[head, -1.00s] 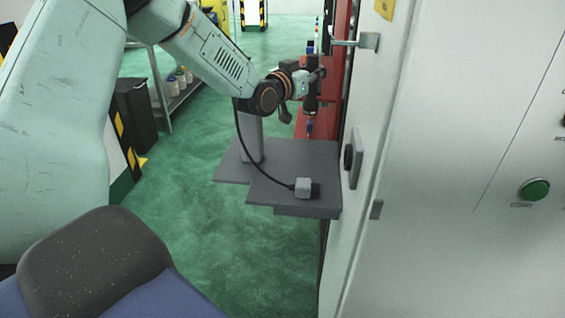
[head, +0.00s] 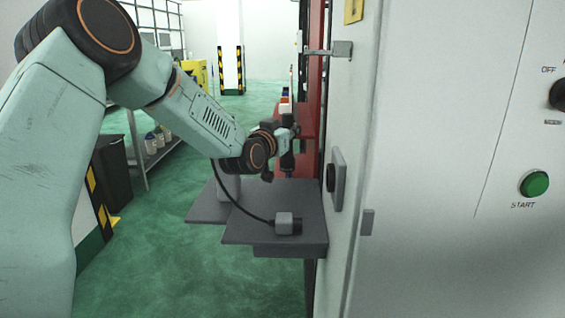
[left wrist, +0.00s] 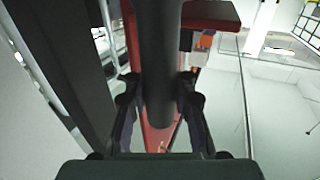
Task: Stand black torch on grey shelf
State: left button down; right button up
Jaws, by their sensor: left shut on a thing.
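In the left wrist view the black torch (left wrist: 160,65) is a dark cylinder between the two fingers of my left gripper (left wrist: 159,104), which is shut on it. In the head view my left gripper (head: 287,134) holds the torch (head: 287,160) roughly upright over the back right of the grey shelf (head: 260,200). The torch's lower end appears close to the shelf's back edge. I cannot tell whether it touches. My wrist hides part of the torch. My right gripper is not in view.
A small grey box (head: 285,222) with a black cable sits on the shelf's front right. A white cabinet (head: 430,230) with a green start button (head: 534,184) stands close on the right. A red structure (head: 311,90) is behind. The shelf's front left is clear.

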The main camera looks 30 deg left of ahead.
pick_arm(q)
jog(key=shift+s+d+f, duration=0.1)
jog(key=shift+f, duration=0.75)
notch_tip(320, 180, down, 2)
jog(key=shift+f+b, duration=0.2)
jog(key=shift+b, duration=0.4)
jog(key=shift+f, duration=0.35)
jog(key=shift+r, duration=0.1)
jog(key=shift+f, duration=0.2)
jog(key=c, duration=1.4)
grip_release()
jog(key=shift+f, duration=0.1)
jog(key=shift+o, duration=1.4)
